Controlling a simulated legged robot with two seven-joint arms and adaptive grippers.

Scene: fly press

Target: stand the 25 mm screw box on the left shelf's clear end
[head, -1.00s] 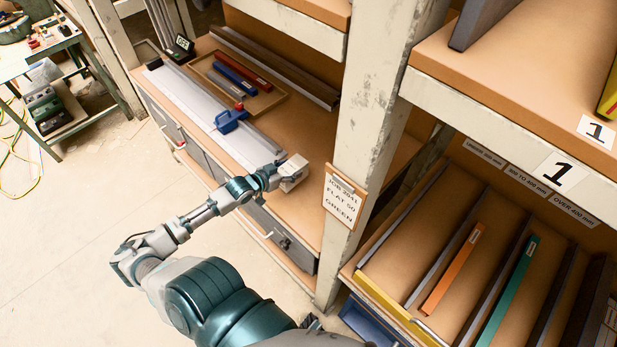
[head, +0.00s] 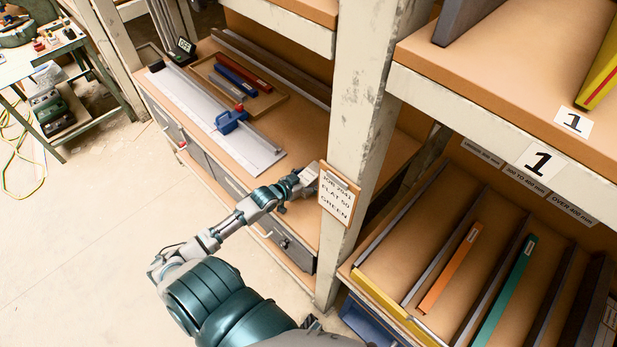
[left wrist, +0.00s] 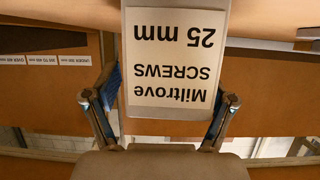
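The screw box (head: 309,174) is a small pale box at the right end of the left shelf (head: 290,133), close beside the post. In the left wrist view the box (left wrist: 176,112) shows a label reading "Miltrove SCREWS 25 mm", upside down in the picture. My left gripper (head: 299,184) is at the box. In the left wrist view its blue-padded fingers (left wrist: 163,100) lie against both sides of the box. I cannot tell whether the box's base touches the shelf. My right gripper is not in view.
A post (head: 362,120) with a hanging job card (head: 338,197) stands immediately right of the box. A grey plate with a blue tool (head: 230,121) and a tray with red and blue bars (head: 236,92) occupy the shelf's left part. Right bays hold an orange bar (head: 450,268) and green bar (head: 507,290).

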